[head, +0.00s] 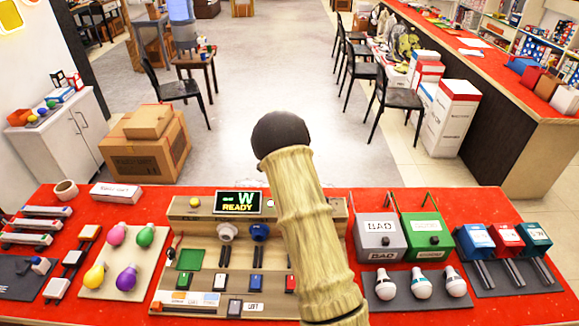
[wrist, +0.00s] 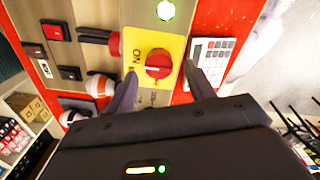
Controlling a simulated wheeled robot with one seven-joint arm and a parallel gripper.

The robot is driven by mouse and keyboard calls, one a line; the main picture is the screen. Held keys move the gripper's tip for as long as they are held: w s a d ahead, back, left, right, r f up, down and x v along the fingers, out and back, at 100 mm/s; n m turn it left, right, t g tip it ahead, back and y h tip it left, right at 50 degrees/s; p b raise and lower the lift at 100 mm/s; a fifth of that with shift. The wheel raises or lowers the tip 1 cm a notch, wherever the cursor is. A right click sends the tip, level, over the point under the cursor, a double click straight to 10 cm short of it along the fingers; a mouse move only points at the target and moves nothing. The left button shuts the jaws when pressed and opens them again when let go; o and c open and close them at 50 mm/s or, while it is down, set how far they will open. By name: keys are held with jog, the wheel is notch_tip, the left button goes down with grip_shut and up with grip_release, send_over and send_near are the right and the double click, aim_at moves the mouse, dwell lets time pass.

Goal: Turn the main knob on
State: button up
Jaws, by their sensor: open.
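The main knob (wrist: 158,62) is a round red knob on a yellow plate (wrist: 150,38) in the wrist view. The lettering "ON" is on the plate to its left, and the knob's raised bar lies roughly across the picture. My gripper (wrist: 160,72) is open, with one dark finger on each side of the knob in the picture. I see no clear contact, and the depth gap is hard to judge. In the head view the knob and gripper are not visible; a bamboo-patterned limb covers that part of the board (head: 200,213).
A lit greenish lamp (wrist: 165,10) is above the plate. In the head view, a display (head: 238,202) reads "READY"; bulbs and boxes fill the red table (head: 335,194).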

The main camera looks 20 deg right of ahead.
notch_tip(320, 180, up, 15)
jog(key=b, duration=0.2)
jog(key=shift+r, duration=0.2)
dwell(0.4)
jog(key=s+a+f+n+t, duration=0.1)
jog(key=s+a+n, duration=0.3)
jog(key=s, duration=0.5)
jog(key=s+a+f+n, duration=0.2)
jog(key=s+a+n, duration=0.2)
jog(key=s+n, duration=0.4)
jog(key=s+a+f+n+t, duration=0.1)
jog(key=s+a+n, duration=0.3)
jog(key=s, duration=0.7)
jog(key=shift+a+f+n+t, duration=0.35)
jog(key=shift+f+n, duration=0.15)
jog(key=shift+n, duration=0.6)
